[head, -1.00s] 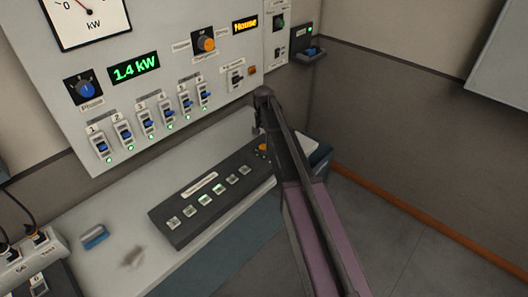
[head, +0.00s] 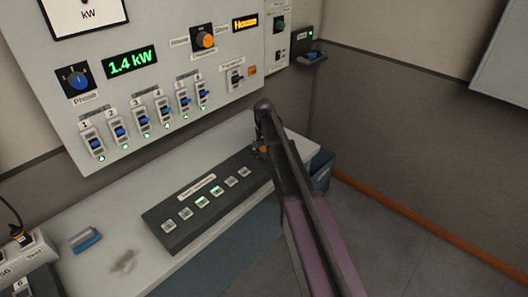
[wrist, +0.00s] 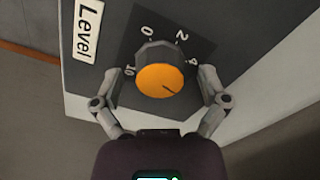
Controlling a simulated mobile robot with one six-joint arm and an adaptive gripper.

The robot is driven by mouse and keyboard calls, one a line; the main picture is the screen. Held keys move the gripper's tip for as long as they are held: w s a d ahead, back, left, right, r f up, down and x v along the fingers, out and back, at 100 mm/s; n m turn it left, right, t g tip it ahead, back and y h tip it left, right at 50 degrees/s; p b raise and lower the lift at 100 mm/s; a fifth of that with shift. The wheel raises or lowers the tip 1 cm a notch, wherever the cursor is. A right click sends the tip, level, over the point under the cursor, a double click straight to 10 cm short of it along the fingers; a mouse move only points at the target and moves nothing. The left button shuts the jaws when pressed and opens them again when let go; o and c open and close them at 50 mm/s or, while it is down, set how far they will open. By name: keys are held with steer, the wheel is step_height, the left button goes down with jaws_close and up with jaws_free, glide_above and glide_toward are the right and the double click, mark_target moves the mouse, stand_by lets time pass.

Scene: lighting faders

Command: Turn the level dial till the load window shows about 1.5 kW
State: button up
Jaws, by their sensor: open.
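The level dial (wrist: 160,79) has an orange face and a dark grey skirt, in the wrist view. Its dark mark points to the lower right, past the 4 on the scale. A "Level" label (wrist: 87,30) is at its upper left. My gripper (wrist: 160,76) is open, one finger on each side of the dial; I cannot tell whether either touches it. In the head view the dial (head: 263,149) shows as a bit of orange at the right end of the fader desk, partly hidden by my arm. The load window (head: 131,62) reads 1.4 kW in green.
The fader desk (head: 160,222) has several small lit buttons and stands on a pale bench (head: 80,267). The wall panel (head: 185,55) carries a blue phase knob (head: 78,80), several blue switches and an orange knob (head: 205,40). A blue block (head: 86,241) lies on the bench.

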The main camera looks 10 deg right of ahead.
steer(key=c, duration=1.2)
steer(key=shift+o, duration=0.2)
steer(key=shift+m, duration=0.3)
steer(key=o, duration=1.2)
steer(key=shift+c, duration=0.2)
